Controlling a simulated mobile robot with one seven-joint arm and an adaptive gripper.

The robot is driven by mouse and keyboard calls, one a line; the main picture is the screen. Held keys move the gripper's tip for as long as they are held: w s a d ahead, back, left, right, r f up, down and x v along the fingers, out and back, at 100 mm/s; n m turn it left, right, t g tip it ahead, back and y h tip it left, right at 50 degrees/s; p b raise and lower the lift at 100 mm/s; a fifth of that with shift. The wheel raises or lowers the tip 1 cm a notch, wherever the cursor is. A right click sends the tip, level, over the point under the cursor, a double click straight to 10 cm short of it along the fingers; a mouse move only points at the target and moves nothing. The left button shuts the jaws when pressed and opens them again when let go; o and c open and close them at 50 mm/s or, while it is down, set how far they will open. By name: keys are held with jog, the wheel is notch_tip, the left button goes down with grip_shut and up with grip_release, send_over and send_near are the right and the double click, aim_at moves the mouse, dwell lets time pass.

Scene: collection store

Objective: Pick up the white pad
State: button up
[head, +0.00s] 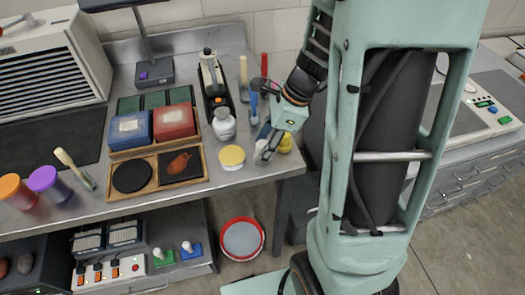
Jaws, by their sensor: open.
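My gripper (266,156) is open and points down over the right front part of the grey bench (225,180). A small whitish object (260,148) shows right by its fingertips, partly hidden by them; I cannot tell for sure that it is the white pad, nor whether the fingers touch it. Pale squares also lie on top of a blue box (139,140) and a red box (175,132) at the left. No other clear white pad shows.
A yellow-lidded tub (232,157) and a white jar (224,124) stand left of my gripper. A yellow container (285,143) is close on its right. A wooden tray (157,172) holds dark inserts. A red-rimmed bin (242,239) is on the floor below the bench edge.

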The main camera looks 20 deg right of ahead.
jog(key=shift+c, duration=0.4)
jog(key=c, duration=1.1)
jog(key=shift+o, duration=0.2)
jog(key=shift+r, duration=0.15)
